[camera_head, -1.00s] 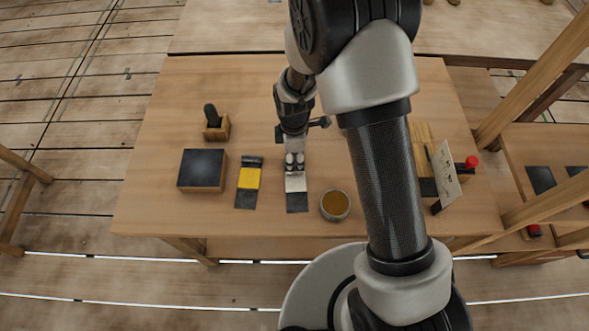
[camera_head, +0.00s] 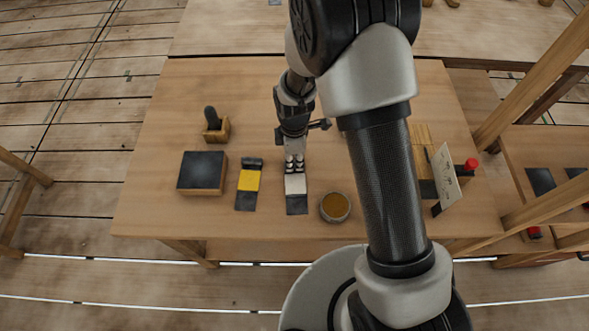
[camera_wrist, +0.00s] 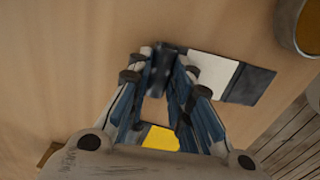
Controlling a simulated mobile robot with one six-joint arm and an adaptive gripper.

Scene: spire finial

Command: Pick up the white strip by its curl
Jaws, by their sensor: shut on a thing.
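The white strip (camera_head: 295,184) lies on the wooden table, with a dark patch (camera_head: 297,205) at its near end. In the wrist view the white part (camera_wrist: 214,72) and the dark end (camera_wrist: 250,84) are flat. Its dark curl (camera_wrist: 163,66) is at the far end, between my fingertips. My gripper (camera_head: 294,165) points down at that end and is shut on the curl; the fingers (camera_wrist: 161,72) also show in the wrist view. In the head view the fingers hide the curl. I cannot tell whether the curl is raised off the table.
A yellow strip (camera_head: 249,181) with dark ends lies just left. A dark-topped block (camera_head: 201,171) and a wooden holder (camera_head: 216,131) stand farther left. A round bowl of amber contents (camera_head: 335,207) is close on the right. A pale upright card (camera_head: 445,177) stands beyond my arm.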

